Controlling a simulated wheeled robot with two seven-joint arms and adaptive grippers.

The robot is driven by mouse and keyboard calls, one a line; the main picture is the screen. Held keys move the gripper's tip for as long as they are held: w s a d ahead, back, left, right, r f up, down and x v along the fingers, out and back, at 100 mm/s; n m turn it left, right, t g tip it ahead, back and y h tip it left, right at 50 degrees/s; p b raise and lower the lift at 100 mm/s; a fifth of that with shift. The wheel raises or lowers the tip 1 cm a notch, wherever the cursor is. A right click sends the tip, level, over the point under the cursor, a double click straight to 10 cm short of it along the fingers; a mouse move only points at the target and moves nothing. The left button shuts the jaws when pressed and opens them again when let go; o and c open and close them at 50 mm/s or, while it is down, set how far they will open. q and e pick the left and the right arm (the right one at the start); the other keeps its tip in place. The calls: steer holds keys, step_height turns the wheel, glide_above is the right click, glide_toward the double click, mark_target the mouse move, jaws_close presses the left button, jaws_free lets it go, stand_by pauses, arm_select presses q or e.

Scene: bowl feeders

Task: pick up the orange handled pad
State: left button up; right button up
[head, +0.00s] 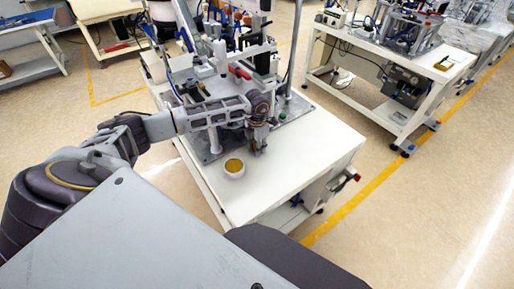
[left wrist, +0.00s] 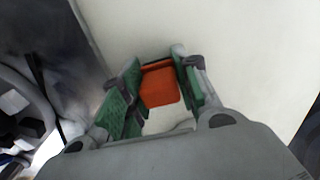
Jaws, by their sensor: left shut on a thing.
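The orange handled pad (left wrist: 160,86) shows in the left wrist view between the green-lined fingers of my left gripper (left wrist: 163,80). The gripper is shut on it, over a white surface. In the head view my left gripper (head: 258,147) points down over the white table (head: 310,150), near the machine's base plate. There the pad is hidden or too small to make out. I cannot tell whether the pad touches the table. My right gripper is not in view.
A white bowl with yellow contents (head: 236,174) stands on the table just left of and nearer than my left gripper. The feeder machine (head: 222,60) rises behind my arm. The table's right and front parts are clear. Another equipment table (head: 385,60) stands at the back right.

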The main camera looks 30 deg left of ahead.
arm_select(q)
steer(key=shift+r, duration=0.7)
step_height(320, 180, up, 7)
steer(key=shift+f+b, duration=0.1)
steer(key=shift+b, duration=0.2)
steer(key=shift+r, duration=0.95)
steer(key=o, duration=0.4)
steer(key=c, duration=0.3)
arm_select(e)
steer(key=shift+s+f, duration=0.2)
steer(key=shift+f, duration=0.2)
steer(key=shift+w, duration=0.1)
